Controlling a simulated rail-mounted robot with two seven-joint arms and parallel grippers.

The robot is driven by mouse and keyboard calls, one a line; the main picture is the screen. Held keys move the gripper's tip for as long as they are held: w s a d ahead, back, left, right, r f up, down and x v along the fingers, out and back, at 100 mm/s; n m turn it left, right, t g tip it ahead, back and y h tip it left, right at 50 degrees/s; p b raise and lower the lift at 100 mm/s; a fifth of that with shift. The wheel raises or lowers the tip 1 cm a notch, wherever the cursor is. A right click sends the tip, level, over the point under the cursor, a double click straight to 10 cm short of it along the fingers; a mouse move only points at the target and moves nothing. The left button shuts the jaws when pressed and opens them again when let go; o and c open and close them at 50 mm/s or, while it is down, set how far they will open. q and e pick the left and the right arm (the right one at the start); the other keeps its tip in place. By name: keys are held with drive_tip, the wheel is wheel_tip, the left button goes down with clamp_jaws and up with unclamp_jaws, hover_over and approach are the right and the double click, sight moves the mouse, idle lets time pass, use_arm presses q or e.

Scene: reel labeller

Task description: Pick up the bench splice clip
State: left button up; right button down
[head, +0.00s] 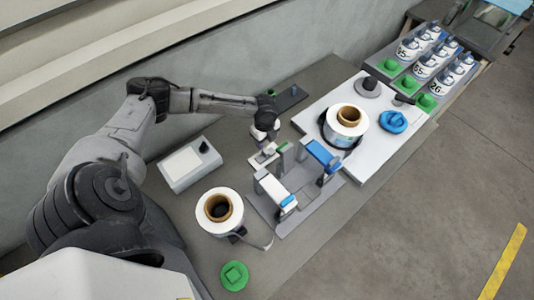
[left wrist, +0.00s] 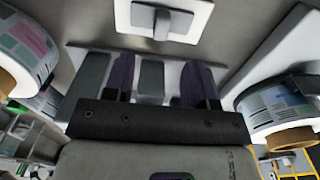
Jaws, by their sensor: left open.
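A small pale clip-like piece with a raised grip (left wrist: 163,22) sits on a white square pad (left wrist: 203,10) at the top of the left wrist view. I take it to be the bench splice clip, but its shape is only partly clear. In the head view the white pad (head: 257,161) lies beside the grey fixture, just below my left gripper (head: 265,133). In the left wrist view the fingers of my left gripper (left wrist: 156,65) are spread with nothing between them, apart from the clip. My right gripper is not in view.
A label reel (head: 219,207) stands front left of the fixture (head: 300,212). Another reel (head: 346,121) stands on the white machine (head: 385,140) at right. A white box (head: 189,164) with a black knob and a green piece (head: 234,275) are also on the bench.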

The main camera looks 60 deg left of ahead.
sight(266, 151)
use_arm(q)
drive_tip(key=shift+w+f, duration=0.1)
drive_tip(key=shift+f, duration=4.4)
clamp_jaws()
